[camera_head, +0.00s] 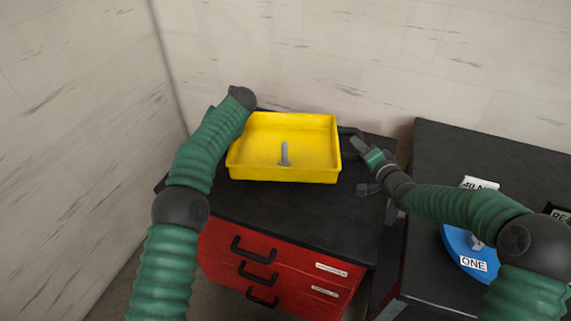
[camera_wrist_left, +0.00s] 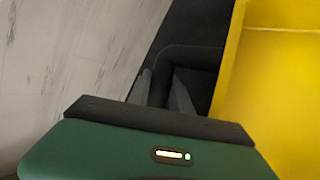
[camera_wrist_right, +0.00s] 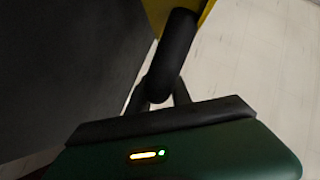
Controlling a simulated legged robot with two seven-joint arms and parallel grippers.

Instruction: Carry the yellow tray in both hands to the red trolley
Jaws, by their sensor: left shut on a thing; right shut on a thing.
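The yellow tray (camera_head: 286,174) is over the black top of the red trolley (camera_head: 262,275), toward its back. I cannot tell whether it touches the top. A small grey upright part (camera_head: 284,152) is inside the tray. My right gripper (camera_head: 356,143) is shut on the black handle at the tray's right side; this handle (camera_wrist_right: 178,45) also shows in the right wrist view. My left gripper is hidden behind its arm in the head view. In the left wrist view, my left gripper (camera_wrist_left: 170,90) is shut on the tray's other black handle (camera_wrist_left: 190,57).
A dark table (camera_head: 440,160) stands to the right of the trolley, across a narrow gap. It carries a blue disc (camera_head: 460,248) and labels, one reading "ONE". Pale walls are close behind and to the left. The front of the trolley top (camera_head: 300,220) is clear.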

